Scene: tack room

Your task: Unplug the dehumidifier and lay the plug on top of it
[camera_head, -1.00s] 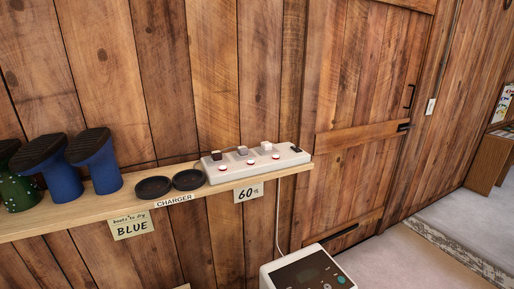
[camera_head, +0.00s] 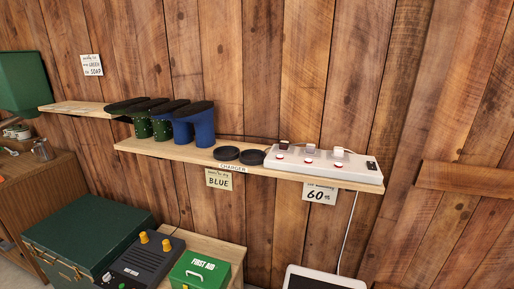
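A white power strip (camera_head: 322,167) lies at the right end of the wooden wall shelf. Several plugs stand in it: a dark one (camera_head: 284,147), a pale grey one (camera_head: 312,151) and a white one (camera_head: 338,154) at the right. Red switches show along its front edge. A white cord (camera_head: 348,235) hangs from the shelf down towards a white appliance (camera_head: 318,279), probably the dehumidifier, whose top edge shows at the bottom of the picture. Which plug the cord belongs to I cannot tell for certain. Neither gripper is in view.
Below are a green chest (camera_head: 88,238), a dark device with yellow knobs (camera_head: 147,262) and a green first-aid box (camera_head: 200,271).

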